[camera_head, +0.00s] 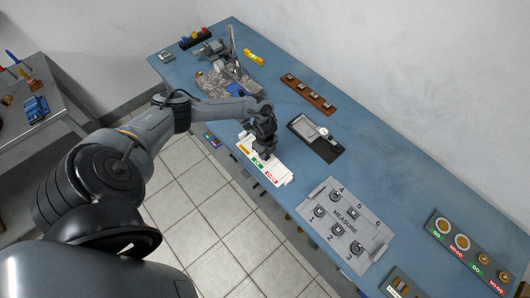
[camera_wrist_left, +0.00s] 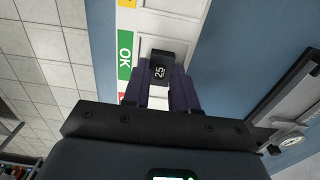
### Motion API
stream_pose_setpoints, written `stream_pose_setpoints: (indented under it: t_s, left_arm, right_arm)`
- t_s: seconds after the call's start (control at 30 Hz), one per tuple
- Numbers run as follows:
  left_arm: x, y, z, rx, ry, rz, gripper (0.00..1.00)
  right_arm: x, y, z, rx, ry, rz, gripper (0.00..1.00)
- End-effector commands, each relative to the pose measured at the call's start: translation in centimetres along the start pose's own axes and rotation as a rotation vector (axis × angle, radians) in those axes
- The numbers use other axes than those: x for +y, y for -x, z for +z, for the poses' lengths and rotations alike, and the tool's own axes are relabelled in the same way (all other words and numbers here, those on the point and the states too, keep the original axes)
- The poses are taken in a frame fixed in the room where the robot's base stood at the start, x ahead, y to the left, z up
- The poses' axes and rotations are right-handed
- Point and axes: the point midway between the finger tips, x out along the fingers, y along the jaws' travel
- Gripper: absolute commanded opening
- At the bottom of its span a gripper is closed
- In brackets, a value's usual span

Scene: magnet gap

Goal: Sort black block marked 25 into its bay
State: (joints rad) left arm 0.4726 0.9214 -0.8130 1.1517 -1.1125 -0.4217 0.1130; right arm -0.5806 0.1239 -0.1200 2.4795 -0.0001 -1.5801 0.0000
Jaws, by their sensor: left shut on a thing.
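The black block marked 25 (camera_wrist_left: 161,70) is between the dark fingers of my left gripper (camera_wrist_left: 163,92) in the left wrist view, with its number face showing. The gripper is shut on it. In the head view my left gripper (camera_head: 264,153) points down over the white sorting tray (camera_head: 284,180), and the block cannot be made out there. The tray also shows in the left wrist view (camera_wrist_left: 176,27), with a green OK label (camera_wrist_left: 125,55) beside the block. The block appears over the OK bay; whether it touches the floor is unclear. My right gripper is not in view.
A grey MEASURE plate (camera_head: 345,224) with numbered places lies right of the tray. A dark stand with a dial gauge (camera_head: 316,138) is behind it. A brown rack (camera_head: 309,94) lies farther back. A GO/NO-GO board (camera_head: 468,250) is far right. The tray sits at the bench's front edge.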

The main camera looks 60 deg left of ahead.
Motion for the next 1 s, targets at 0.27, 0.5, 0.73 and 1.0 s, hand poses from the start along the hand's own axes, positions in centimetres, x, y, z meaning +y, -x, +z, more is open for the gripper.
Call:
stream_pose_setpoints:
  t_s: [0.27, 0.5, 0.73, 1.0]
  left_arm:
    - [-0.02, -0.06, -0.01, 0.0, 0.0, 0.0, 0.0]
    - [-0.01, -0.26, 0.0, 0.0, 0.0, 0.0, 0.0]
    - [-0.01, -0.41, 0.01, 0.0, 0.0, 0.0, 0.28]
    - [0.0, -0.39, 0.0, 0.0, 0.0, 0.0, 0.57]
  right_arm:
    - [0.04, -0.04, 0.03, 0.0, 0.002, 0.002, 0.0]
    - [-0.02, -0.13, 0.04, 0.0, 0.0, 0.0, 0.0]
    - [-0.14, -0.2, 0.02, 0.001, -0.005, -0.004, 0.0]
    - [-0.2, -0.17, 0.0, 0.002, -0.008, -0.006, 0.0]
